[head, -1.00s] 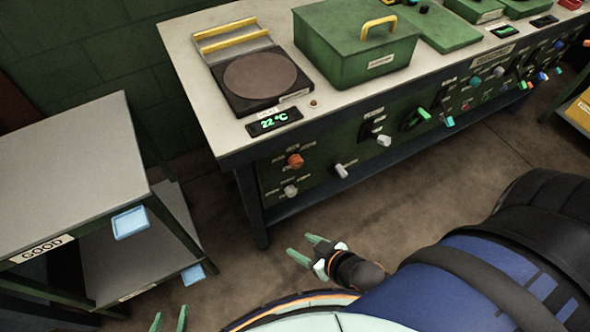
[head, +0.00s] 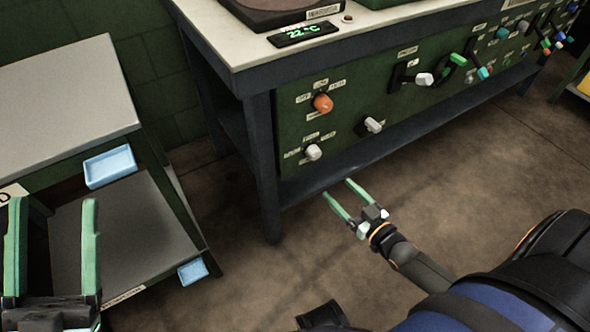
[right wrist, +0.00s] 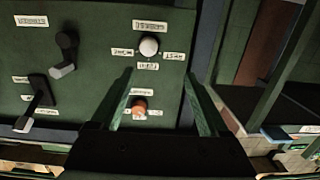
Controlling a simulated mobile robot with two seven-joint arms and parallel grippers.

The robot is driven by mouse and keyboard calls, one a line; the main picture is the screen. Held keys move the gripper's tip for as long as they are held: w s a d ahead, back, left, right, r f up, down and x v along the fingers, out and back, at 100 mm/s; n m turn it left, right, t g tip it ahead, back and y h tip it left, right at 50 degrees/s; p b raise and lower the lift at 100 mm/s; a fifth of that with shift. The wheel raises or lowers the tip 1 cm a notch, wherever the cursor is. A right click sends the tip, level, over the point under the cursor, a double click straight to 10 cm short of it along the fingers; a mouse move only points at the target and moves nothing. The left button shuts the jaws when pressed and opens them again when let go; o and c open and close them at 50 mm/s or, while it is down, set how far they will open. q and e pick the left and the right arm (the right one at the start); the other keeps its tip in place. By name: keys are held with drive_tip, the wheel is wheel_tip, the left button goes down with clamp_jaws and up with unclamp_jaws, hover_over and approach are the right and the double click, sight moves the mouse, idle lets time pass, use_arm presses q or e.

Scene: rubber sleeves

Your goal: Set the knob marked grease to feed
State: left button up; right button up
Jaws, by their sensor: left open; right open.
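The green panel (head: 345,140) under the bench carries the knobs. At its left end are an orange knob (head: 322,103), a white knob (head: 313,152) below it and a pale lever-like knob (head: 373,124) to the right. My right gripper (head: 338,188) is open and empty, below and in front of these knobs. In the right wrist view the white knob (right wrist: 149,47) and orange knob (right wrist: 139,105) show between its fingers, apart from them. My left gripper (head: 55,212) is open and empty at the lower left.
More knobs and switches line the panel to the right. The bench leg (head: 262,170) stands left of my right gripper. Floor in front of the panel is clear.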

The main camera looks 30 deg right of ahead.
sight(317, 156)
drive_tip(key=shift+t, duration=0.4)
drive_tip(key=w+b, duration=0.2)
drive_tip(key=w, duration=0.2)
drive_tip(key=w+d+f+b, duration=0.1)
drive_tip(key=w, duration=0.3)
drive_tip(key=w+b, duration=0.2)
drive_tip(key=w, duration=0.2)
drive_tip(key=shift+d+f+b, duration=0.15)
drive_tip(key=shift+f+b, duration=0.05)
drive_tip(key=shift+b, duration=0.1)
use_arm(q)
drive_tip(key=shift+s+d+f+m+h, duration=0.15)
drive_tip(key=shift+s+f+m+h, duration=0.25)
drive_tip(key=shift+f, duration=0.3)
drive_tip(key=shift+s+d+f+m+h, duration=0.2)
drive_tip(key=shift+s+f+m+h, duration=0.15)
drive_tip(key=shift+f+h, duration=0.25)
drive_tip(key=shift+s+d+f+m+h, duration=0.15)
drive_tip(key=shift+s+f+m+h, duration=0.25)
drive_tip(key=shift+f, duration=0.35)
use_arm(e)
drive_tip(key=shift+w+r, duration=0.1)
drive_tip(key=shift+w, duration=0.6)
clamp_jaws()
